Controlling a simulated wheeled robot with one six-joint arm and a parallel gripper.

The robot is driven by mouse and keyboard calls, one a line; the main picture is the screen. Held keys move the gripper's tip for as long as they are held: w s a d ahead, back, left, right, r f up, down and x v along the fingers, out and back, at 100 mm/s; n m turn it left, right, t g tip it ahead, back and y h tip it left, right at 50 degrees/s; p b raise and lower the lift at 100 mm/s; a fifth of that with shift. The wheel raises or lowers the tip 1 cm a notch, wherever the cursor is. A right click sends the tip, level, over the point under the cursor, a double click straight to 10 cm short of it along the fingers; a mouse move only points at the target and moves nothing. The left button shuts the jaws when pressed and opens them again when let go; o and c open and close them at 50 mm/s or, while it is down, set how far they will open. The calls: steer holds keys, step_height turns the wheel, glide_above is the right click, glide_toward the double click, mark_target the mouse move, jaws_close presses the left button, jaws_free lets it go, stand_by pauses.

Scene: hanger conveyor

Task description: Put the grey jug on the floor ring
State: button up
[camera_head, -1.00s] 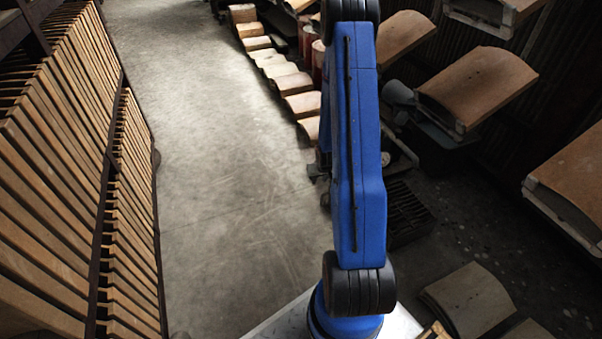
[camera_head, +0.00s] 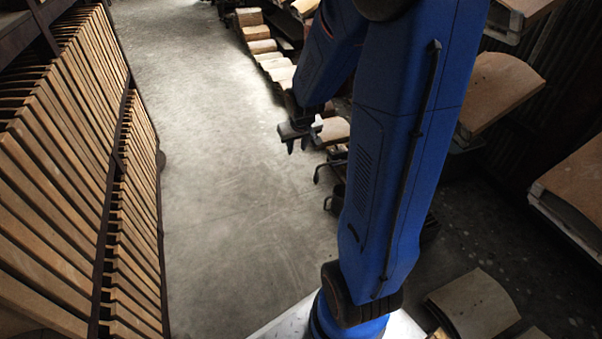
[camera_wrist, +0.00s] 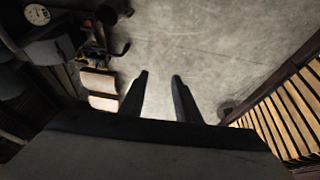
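My gripper (camera_head: 298,146) hangs over the concrete aisle, to the left of my blue arm in the head view. In the wrist view its two dark fingers (camera_wrist: 160,80) stand apart with only bare floor between them. It is open and empty. I cannot make out the grey jug or the floor ring in either current view. My arm hides part of the right side in the head view.
Curved tan pieces (camera_head: 262,46) line the aisle's right side. Larger panels (camera_head: 497,90) stand farther right. A dial (camera_wrist: 37,14) shows upper left. The aisle floor (camera_head: 215,190) is clear.

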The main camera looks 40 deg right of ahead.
steer(key=s+a+r+n, duration=0.1)
steer(key=s+a+r, duration=0.9)
steer(key=s+r, duration=0.15)
steer(key=s+a+r+y, duration=0.1)
steer(key=s+a+r, duration=0.1)
steer(key=s, duration=0.5)
steer(key=s+a+r+n, duration=0.1)
steer(key=s+a+r, duration=0.2)
steer(key=s, duration=0.4)
steer(key=shift+a+r+n+y, duration=0.2)
steer(key=shift+a+n+y, duration=0.15)
steer(key=shift+a, duration=0.3)
